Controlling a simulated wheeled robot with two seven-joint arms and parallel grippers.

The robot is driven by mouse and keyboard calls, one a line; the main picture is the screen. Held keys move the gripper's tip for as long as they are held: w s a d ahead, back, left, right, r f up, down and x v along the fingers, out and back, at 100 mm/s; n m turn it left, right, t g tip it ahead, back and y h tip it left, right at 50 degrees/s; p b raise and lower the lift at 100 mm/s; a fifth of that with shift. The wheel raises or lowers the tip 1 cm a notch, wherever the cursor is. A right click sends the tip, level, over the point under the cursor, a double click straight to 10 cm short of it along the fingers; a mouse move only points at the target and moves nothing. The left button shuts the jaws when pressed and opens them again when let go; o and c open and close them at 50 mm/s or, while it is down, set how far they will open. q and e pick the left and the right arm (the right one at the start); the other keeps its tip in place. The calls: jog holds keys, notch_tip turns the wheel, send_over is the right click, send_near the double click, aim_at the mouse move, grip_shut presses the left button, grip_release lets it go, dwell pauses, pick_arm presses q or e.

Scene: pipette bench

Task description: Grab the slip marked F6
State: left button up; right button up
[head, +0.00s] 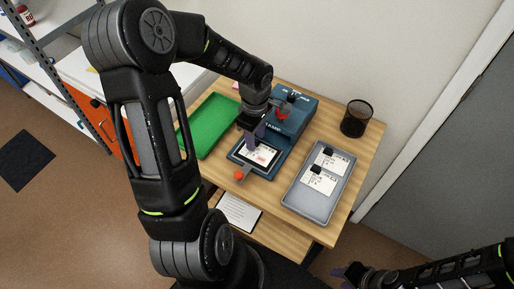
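White slips with dark printing show in the head view, but their marks are too small to read, so I cannot tell which is F6. One slip (262,157) lies on the bed of a blue stamp device (293,118). Two more, an upper slip (335,163) and a lower slip (322,185), each with a black block at its edge, lie in a grey tray (300,203). My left gripper (251,144) points down at the slip on the device; its purple fingers partly hide it, and their gap is unclear. My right gripper (345,277) is at the bottom right, apparently open and empty, away from the table.
A green tray (208,127) lies left of the device. A black mesh cup (356,118) stands at the back right. An orange-red ball (238,176) is at the device's front. A white sheet (239,212) lies on a lower shelf. My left arm hides part of the left side.

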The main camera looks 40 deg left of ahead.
pick_arm(q)
jog(key=shift+c, duration=0.6)
grip_shut()
